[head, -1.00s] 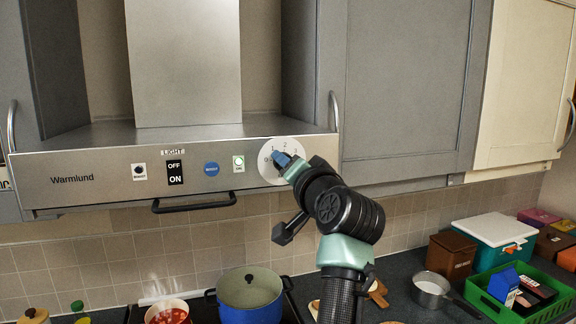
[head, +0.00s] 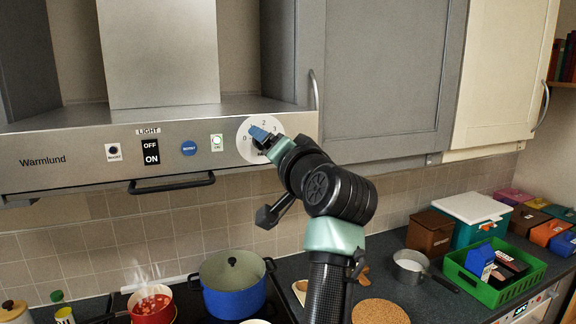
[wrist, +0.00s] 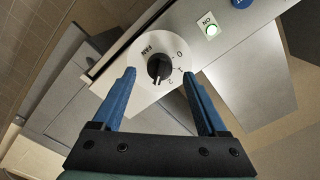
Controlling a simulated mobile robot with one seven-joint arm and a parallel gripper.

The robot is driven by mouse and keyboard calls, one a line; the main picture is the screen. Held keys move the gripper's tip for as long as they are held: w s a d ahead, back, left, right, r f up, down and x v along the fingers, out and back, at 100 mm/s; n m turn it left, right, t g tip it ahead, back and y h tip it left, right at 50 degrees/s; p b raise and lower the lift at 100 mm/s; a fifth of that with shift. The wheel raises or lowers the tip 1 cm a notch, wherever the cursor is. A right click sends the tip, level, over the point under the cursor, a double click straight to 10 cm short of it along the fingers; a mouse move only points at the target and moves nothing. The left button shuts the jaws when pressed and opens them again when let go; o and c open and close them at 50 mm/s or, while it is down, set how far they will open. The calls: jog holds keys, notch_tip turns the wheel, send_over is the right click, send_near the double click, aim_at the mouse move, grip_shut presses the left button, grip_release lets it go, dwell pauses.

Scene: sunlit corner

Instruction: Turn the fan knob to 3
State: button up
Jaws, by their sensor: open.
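The fan dial is a round white plate (head: 244,153) at the right end of the steel hood front, with numbers around it. My gripper (head: 262,133) is in front of it and hides the knob in the head view. In the wrist view the black fan knob (wrist: 159,66) sits at the centre of the plate (wrist: 143,90), with "FAN", 0, 1 and 2 readable. Contact with the knob cannot be made out.
Left of the dial are a green-lit ON button (head: 217,142), a blue button (head: 189,148) and the light switch (head: 150,151). A hood rail (head: 172,184) runs below. A blue pot (head: 234,291) and a steaming red pot (head: 152,305) stand on the stove. A grey cabinet (head: 390,70) is at right.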

jog(key=b+v, duration=0.4)
jog(key=v, duration=0.6)
jog(key=shift+s, duration=0.3)
jog(key=shift+d, duration=0.1)
jog(key=s+a+r+n+t+h, duration=0.2)
jog(key=s+r+t, duration=0.2)
jog(key=s, duration=0.6)
jog(key=s+a+r+n+t+h, duration=0.2)
jog(key=s+r+t, duration=0.3)
jog(key=s, duration=0.5)
jog(key=shift+s+r+n+t+h+b, duration=0.2)
jog(key=shift+r+n+t+h+b, duration=0.15)
jog(key=shift+n+t+h, duration=0.35)
